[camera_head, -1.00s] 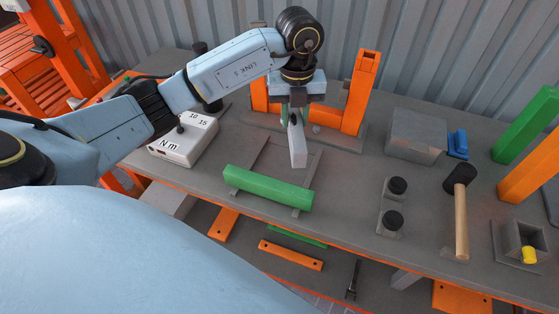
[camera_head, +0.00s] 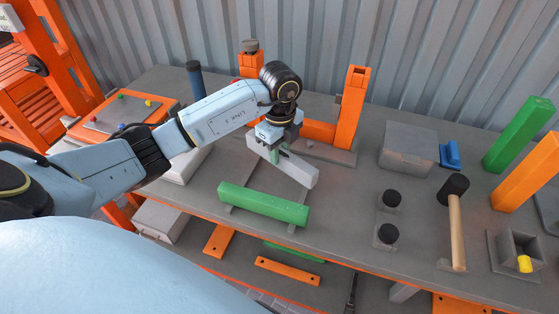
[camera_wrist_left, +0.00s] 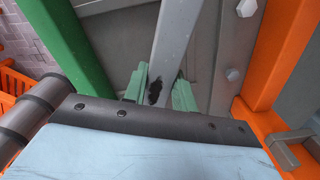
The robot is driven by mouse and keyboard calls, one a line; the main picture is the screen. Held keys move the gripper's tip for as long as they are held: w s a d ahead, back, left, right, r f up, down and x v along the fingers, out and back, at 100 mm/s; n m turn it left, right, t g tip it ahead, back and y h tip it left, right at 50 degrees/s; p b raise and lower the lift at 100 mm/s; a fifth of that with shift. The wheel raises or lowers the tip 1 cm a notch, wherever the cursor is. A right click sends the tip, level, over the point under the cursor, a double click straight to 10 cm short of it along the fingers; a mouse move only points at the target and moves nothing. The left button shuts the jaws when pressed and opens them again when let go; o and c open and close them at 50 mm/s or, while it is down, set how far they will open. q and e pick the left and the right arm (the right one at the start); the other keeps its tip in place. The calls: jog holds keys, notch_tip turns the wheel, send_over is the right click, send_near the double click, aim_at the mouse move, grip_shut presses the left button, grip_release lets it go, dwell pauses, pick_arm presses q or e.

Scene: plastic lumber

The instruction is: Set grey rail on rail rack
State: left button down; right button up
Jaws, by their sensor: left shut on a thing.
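My left gripper (camera_head: 281,152) is shut on the grey rail (camera_head: 300,173), gripping it along its length. The rail is held above the bench and slants from upper left to lower right, roughly parallel to the green rail. In the left wrist view the grey rail (camera_wrist_left: 173,40) runs up from between the green fingertips (camera_wrist_left: 158,92), with a dark patch near the grip. The rail rack (camera_head: 242,172) is a low grey frame of bars on the bench. The green rail (camera_head: 262,205) lies across its near part. The grey rail hangs over the rack's far part. My right gripper is out of view.
An orange upright frame (camera_head: 352,105) stands behind the rack. A grey box (camera_head: 408,146) and blue piece (camera_head: 450,155) are to the right, with black-topped pegs (camera_head: 387,235) and a mallet (camera_head: 456,225). A white device (camera_head: 185,168) is left, partly behind my arm.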

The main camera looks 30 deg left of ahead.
aim_at(280, 161)
pick_arm(q)
jog(key=shift+f, duration=1.7)
jog(key=shift+f, duration=0.1)
jog(key=shift+f, duration=0.1)
jog(key=c, duration=1.1)
grip_release()
notch_tip(280, 161, up, 12)
jog(key=shift+r, duration=0.2)
